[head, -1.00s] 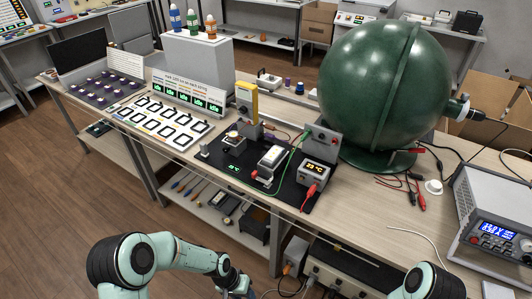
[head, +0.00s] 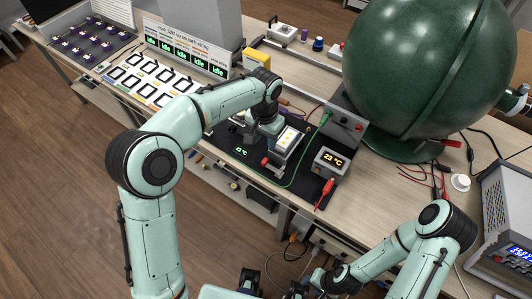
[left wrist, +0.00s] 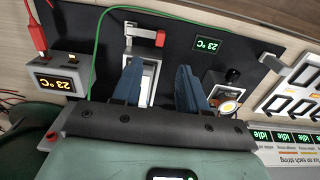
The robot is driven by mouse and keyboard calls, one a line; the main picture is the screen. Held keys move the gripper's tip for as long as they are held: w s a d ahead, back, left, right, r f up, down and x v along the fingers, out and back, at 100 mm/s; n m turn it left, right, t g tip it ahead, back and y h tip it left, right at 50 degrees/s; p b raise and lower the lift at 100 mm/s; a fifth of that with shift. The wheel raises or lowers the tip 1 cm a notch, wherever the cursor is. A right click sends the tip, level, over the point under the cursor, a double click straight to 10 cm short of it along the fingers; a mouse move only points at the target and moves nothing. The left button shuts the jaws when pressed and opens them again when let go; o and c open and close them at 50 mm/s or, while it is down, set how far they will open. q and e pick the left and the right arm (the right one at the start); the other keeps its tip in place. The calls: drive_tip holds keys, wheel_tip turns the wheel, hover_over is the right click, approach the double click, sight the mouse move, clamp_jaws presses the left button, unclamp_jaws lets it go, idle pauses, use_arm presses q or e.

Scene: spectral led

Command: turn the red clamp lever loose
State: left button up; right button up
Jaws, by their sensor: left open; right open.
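The red clamp lever (head: 265,161) sits at the near end of a pale clamp fixture (head: 284,148) on the black mat. In the left wrist view the red lever (left wrist: 160,38) stands beyond my fingertips, beside the fixture's white frame. My left gripper (left wrist: 160,65) is open, with blue fingers pointing toward the mat. One finger covers part of the fixture, and the lever is apart from both. In the head view my left gripper (head: 268,126) is above the mat just behind the fixture, its fingertips hard to see. My right gripper (head: 300,287) is low at the bottom edge, away from the mat.
A 23 °C display box (head: 330,162) with a red plug stands right of the fixture. A green cable (head: 303,160) loops near it. The big green sphere (head: 420,70) blocks the back right. A round lit holder (left wrist: 228,104) is beside my fingers.

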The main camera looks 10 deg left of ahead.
sight(265, 160)
use_arm(q)
wheel_tip(265, 160, down, 12)
drive_tip(key=shift+r+b, duration=0.2)
drive_tip(key=shift+b, duration=0.2)
clamp_jaws()
